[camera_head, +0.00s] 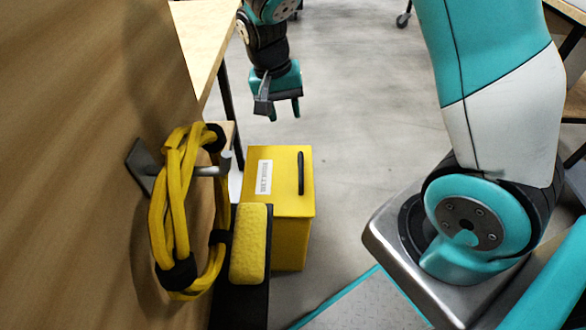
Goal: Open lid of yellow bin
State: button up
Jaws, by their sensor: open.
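The yellow bin (292,242) stands on the floor left of centre in the head view. Its lid (281,189) is closed, with a white label and a black bar handle (301,173) on top. My gripper (281,112) hangs above and just beyond the bin's far edge, pointing down. It is open and empty, apart from the lid and handle. The bin's lower left side is hidden behind a black ledge with a yellow sponge-like block.
A coiled yellow strap (171,225) hangs on a metal hook from the wooden panel (90,150) at left. The yellow block (249,243) sits close to the bin's left side. A table (200,35) stands behind. The floor right of the bin is clear.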

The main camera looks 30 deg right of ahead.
jog(key=f, duration=0.2)
jog(key=b, duration=0.6)
send_near(300, 165)
jog(key=f, duration=0.3)
jog(key=d+f, duration=0.1)
jog(key=f, duration=0.2)
jog(key=s+f, duration=0.1)
jog(key=f, duration=0.1)
jog(key=shift+d+f, duration=0.15)
jog(key=shift+f, duration=0.25)
grip_shut()
